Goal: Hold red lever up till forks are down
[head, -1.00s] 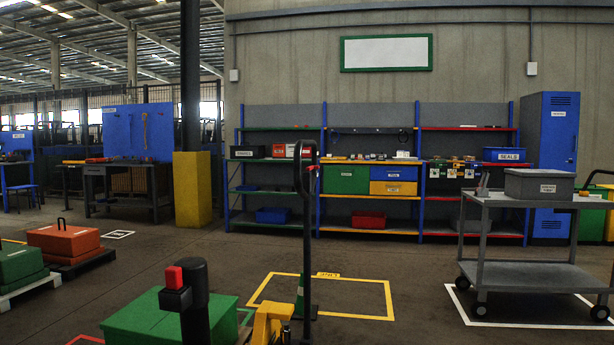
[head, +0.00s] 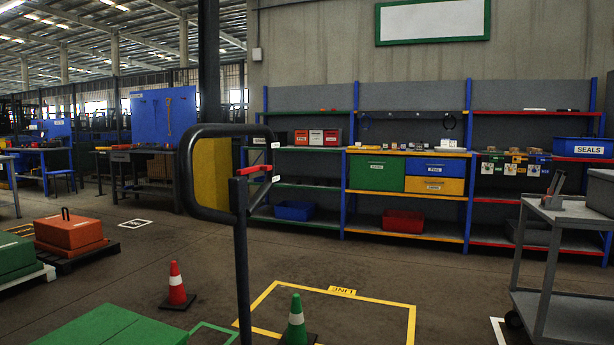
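The handle stands left of the middle of the head view, close to me. My gripper is not in view, and nothing is seen touching the lever.
A green box (head: 110,328) is at the lower left. A grey cart (head: 566,260) stands at right.

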